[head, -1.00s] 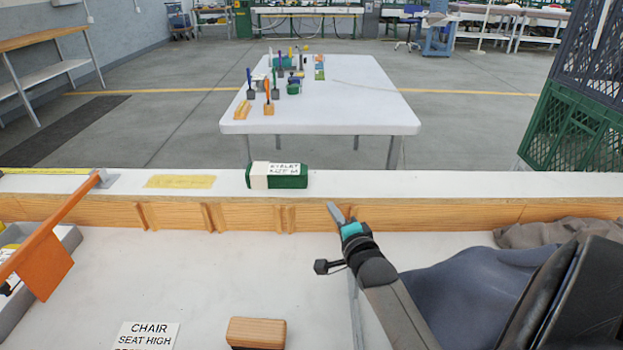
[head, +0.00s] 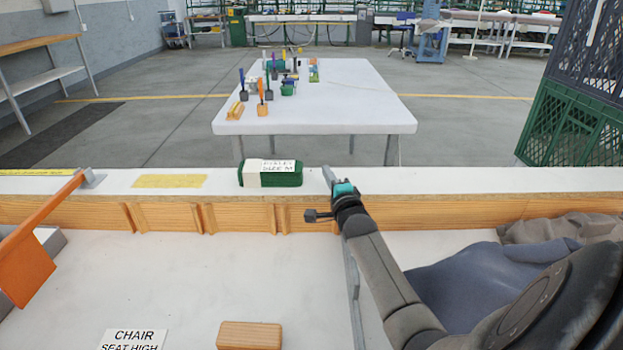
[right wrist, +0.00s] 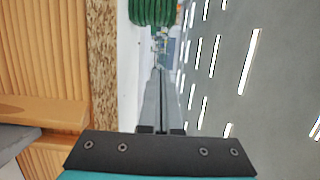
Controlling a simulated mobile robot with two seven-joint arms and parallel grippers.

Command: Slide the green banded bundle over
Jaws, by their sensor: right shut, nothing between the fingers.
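The green banded bundle (head: 284,179) lies on the white ledge beyond the wooden board, with a white band and a printed label around its left part. It also shows in the right wrist view (right wrist: 152,12), at the top edge, past the fingertips. My right gripper (head: 327,172) is shut and empty at the ledge, just right of the bundle with a small gap. Its closed fingers (right wrist: 157,78) point towards the bundle in the right wrist view. My left gripper is not in view.
A yellow strip (head: 169,181) lies on the ledge left of the bundle. An orange flag-like piece (head: 28,270) stands at the left. A wooden block (head: 249,335) and a chair sign (head: 134,340) are on the near surface. The ledge right of my gripper is clear.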

